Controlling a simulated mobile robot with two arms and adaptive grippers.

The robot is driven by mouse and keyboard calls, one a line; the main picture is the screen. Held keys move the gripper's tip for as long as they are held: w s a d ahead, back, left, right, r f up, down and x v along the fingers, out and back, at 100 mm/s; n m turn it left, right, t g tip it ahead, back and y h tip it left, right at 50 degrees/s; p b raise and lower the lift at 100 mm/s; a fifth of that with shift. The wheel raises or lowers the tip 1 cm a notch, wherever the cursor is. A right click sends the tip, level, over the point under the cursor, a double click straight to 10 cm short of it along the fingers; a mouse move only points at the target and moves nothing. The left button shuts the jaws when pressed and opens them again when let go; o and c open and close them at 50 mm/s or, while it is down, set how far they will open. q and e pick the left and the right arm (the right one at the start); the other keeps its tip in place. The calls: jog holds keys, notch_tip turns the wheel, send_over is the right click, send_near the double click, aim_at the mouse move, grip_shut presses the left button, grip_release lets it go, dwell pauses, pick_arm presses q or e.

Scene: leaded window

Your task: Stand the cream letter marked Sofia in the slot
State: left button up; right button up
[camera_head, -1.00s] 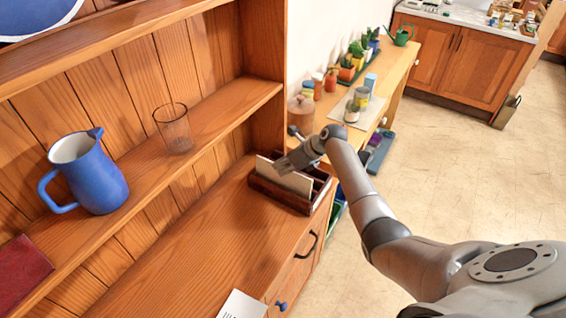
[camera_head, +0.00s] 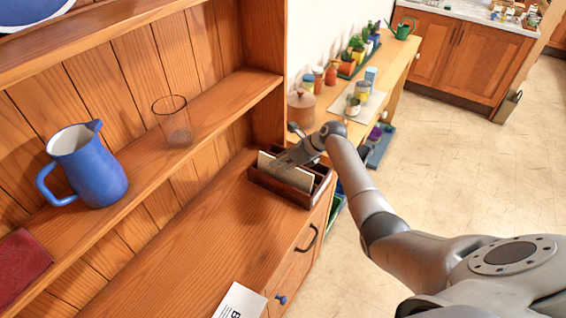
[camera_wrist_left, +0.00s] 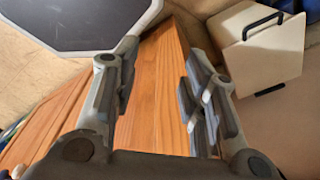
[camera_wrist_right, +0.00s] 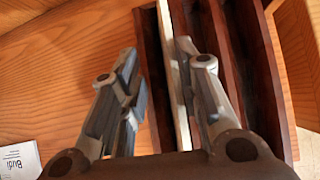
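A cream letter (camera_head: 268,163) stands on edge in a slot of the dark red-brown rack (camera_head: 284,193) on the dresser counter. No name on it can be read. My right gripper (camera_head: 286,158) is at the rack. In the right wrist view my right gripper (camera_wrist_right: 160,65) is open, its fingers spread on both sides of the letter (camera_wrist_right: 176,85). The letter is close to the right finger, with a clear gap to the left one; whether it touches the right finger I cannot tell. My left gripper (camera_wrist_left: 163,85) is open and empty in the left wrist view.
A white card (camera_head: 238,302), with print reading Budi in the right wrist view, lies at the counter's front edge. A blue jug (camera_head: 90,170) and a glass (camera_head: 173,122) stand on the shelf above. The counter between card and rack is clear.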

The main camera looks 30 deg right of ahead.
jog(key=shift+r, duration=0.1)
jog(key=v, duration=1.2)
dwell(0.4)
